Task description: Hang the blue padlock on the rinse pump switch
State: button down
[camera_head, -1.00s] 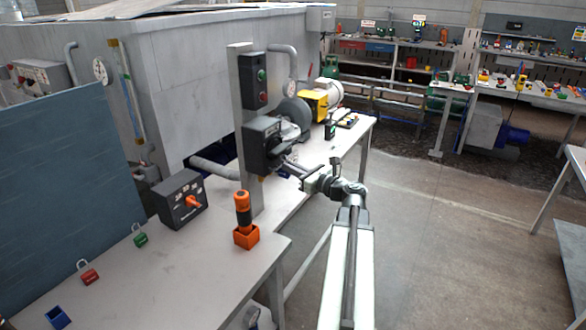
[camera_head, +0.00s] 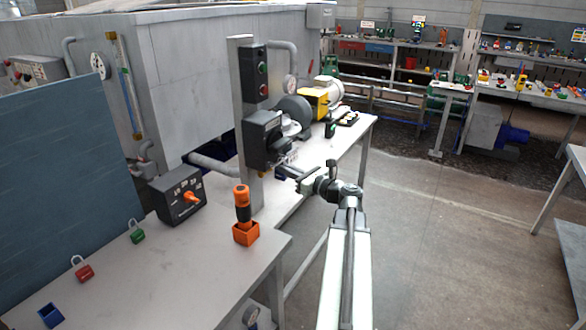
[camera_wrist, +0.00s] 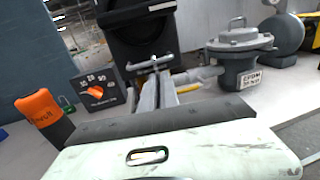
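My gripper (camera_head: 290,170) is held out in front of the black switch box (camera_head: 263,138) on the grey post. In the wrist view its two narrow fingers (camera_wrist: 158,90) show a small gap, with a thin metal bar across their tips; I cannot tell whether they grip it. The black box (camera_wrist: 140,30) is just beyond. A small dark-blue patch (camera_head: 280,173) is right under the fingertips in the head view. It may be the blue padlock, but it is too small to be sure, and no blue body shows between the fingers in the wrist view.
A red padlock (camera_head: 83,271), a green padlock (camera_head: 136,233) and a blue open box (camera_head: 50,316) are on the bench at left. An orange-handled tool in an orange holder (camera_head: 246,235) and a dial box (camera_head: 181,196) stand nearer. A grey pump (camera_wrist: 243,55) is right of the fingers.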

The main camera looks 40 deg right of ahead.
jog(key=shift+f, duration=0.1)
jog(key=c, duration=1.5)
grip_release()
jog(key=shift+c, duration=0.2)
jog(key=s, duration=0.7)
jog(key=shift+s+d, duration=0.35)
jog(key=shift+s, duration=0.05)
